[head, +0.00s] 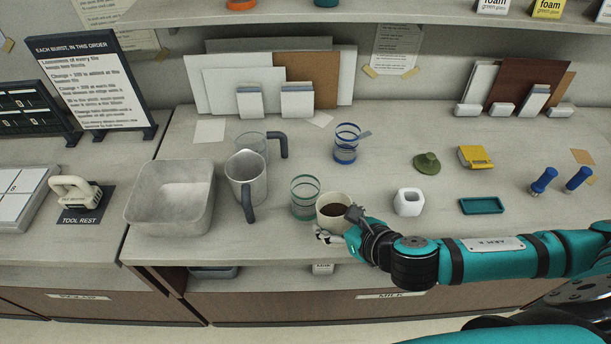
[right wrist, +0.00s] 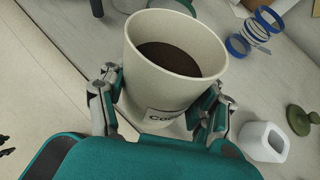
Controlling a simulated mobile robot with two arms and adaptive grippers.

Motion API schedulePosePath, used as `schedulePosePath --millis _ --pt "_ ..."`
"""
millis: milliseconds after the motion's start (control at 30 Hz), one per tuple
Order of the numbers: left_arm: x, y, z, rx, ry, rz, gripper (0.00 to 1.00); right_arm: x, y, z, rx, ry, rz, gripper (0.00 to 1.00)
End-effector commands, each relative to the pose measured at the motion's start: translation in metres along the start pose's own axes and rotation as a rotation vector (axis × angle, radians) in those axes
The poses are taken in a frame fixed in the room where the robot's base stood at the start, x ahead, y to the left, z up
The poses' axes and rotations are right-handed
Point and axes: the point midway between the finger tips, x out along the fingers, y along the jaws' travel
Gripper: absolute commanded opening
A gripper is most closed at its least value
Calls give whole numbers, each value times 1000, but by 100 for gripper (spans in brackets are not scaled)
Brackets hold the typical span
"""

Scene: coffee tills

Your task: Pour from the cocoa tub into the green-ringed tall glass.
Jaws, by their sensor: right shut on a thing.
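The cocoa tub (head: 334,205) is a cream cup with dark brown powder inside. It stands upright near the counter's front edge. My right gripper (head: 338,228) is shut on it from the front. In the right wrist view the tub (right wrist: 178,85) sits between the two fingers (right wrist: 163,100), its label partly hidden. The green-ringed tall glass (head: 305,198) stands just left of the tub, clear with green bands. In the right wrist view only a bit of green ring shows behind the tub. My left gripper is not in view.
A blue-ringed glass (head: 346,143) stands behind. Two jugs, one grey (head: 246,180), and a large grey bin (head: 170,197) are at left. A white square pot (head: 408,202), a green lid (head: 427,163) and a teal tray (head: 482,206) lie to the right.

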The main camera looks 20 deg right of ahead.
Motion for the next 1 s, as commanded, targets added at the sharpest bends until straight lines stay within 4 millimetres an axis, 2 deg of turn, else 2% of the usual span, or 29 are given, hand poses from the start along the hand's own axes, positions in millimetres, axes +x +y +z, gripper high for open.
schedulePosePath --millis 33,867,900,1000 --pt "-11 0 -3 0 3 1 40 -3 0 7 0 12 0 25" --pt "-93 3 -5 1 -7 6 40 6 1 38 0 366 -2 25" --pt "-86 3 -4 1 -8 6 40 8 1 31 -1 365 -2 25" --pt "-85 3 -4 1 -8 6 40 8 1 30 -1 362 -2 25"
